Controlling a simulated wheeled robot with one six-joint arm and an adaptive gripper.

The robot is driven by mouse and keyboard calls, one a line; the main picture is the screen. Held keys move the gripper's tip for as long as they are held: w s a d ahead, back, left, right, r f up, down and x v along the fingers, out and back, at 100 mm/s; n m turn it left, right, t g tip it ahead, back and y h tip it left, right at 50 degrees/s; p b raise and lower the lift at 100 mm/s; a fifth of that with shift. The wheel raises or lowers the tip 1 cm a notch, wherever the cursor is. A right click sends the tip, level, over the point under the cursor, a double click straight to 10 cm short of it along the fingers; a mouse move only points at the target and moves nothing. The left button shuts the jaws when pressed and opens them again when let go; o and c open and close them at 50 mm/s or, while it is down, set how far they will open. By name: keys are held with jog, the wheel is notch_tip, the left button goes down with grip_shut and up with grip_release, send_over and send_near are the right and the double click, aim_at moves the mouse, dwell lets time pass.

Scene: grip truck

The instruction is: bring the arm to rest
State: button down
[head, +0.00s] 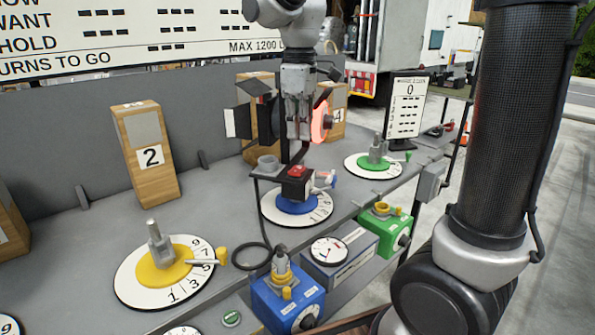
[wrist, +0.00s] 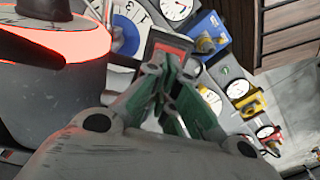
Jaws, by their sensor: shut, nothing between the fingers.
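My gripper (head: 297,138) hangs down from my arm (head: 297,82) near the middle of the head view. It is above the blue dial (head: 296,206) and a small black box with a red top (head: 296,172). In the wrist view my gripper's fingers (wrist: 168,98) come together in front of the red-topped box (wrist: 165,48). Nothing shows between the fingers. Whether the fingertips touch the box cannot be told.
A yellow dial (head: 160,265) and a green dial (head: 376,163) lie on the grey bench. Wooden block 2 (head: 146,150) stands behind. A blue box (head: 287,298), a gauge box (head: 338,255) and a green box (head: 380,228) line the front edge. A small display (head: 406,105) stands right.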

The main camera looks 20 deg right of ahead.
jog(key=s+d+f+m+t, duration=0.2)
jog(key=s+d+m+t, duration=0.2)
jog(key=s+d+m, duration=0.6)
jog(key=s+d, duration=0.5)
jog(key=s, duration=0.4)
jog(key=shift+f+m, duration=0.15)
jog(key=shift+m, duration=0.15)
jog(key=shift+a, duration=0.1)
